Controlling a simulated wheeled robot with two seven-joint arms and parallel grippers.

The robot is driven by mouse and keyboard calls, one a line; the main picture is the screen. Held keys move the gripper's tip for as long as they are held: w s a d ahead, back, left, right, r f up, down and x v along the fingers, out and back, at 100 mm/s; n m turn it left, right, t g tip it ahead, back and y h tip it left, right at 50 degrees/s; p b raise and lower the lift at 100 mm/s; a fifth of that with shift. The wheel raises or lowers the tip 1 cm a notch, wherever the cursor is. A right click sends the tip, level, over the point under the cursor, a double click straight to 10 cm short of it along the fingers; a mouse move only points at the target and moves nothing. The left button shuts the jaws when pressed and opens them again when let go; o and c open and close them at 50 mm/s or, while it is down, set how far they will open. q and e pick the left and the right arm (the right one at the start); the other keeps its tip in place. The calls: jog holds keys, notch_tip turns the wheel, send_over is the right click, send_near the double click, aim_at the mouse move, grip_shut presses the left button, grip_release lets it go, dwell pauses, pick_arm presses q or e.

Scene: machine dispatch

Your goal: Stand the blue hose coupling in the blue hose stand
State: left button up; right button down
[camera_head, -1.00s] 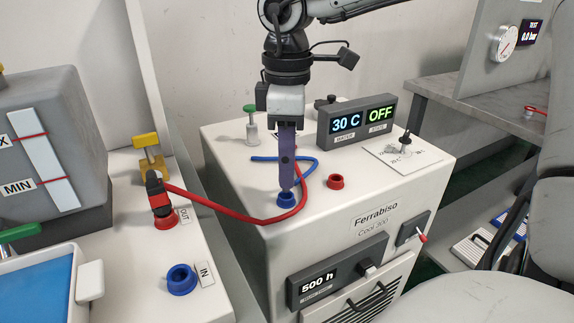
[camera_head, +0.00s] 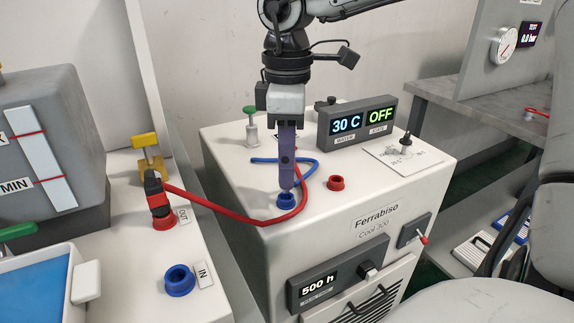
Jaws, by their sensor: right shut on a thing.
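The blue hose stand (camera_head: 287,202) is a small blue ring on the top of the white chiller, near its front left edge. My right gripper (camera_head: 287,186) points straight down with its fingertips right at this ring. It is shut on the blue hose coupling, which is mostly hidden by the fingers and the ring. The blue hose (camera_head: 264,159) curves behind the fingers on the chiller top. I cannot tell how deep the coupling sits in the ring. My left gripper is not in view.
A red ring (camera_head: 336,183) stands to the right on the chiller, before the display box (camera_head: 357,123). A red hose (camera_head: 240,214) droops from the red coupling (camera_head: 155,192) at OUT across to the chiller. The blue IN port (camera_head: 180,280) on the left machine is empty.

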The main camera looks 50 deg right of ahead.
jog(key=shift+f+b, duration=0.65)
jog(key=shift+b, duration=0.05)
jog(key=shift+f+b, duration=0.55)
jog(key=c, duration=1.1)
grip_release()
jog(key=shift+r, duration=0.15)
jog(key=shift+r+p, duration=0.95)
jog(key=shift+r, duration=0.5)
jog(key=shift+r+p, duration=0.85)
jog(key=shift+r, duration=0.6)
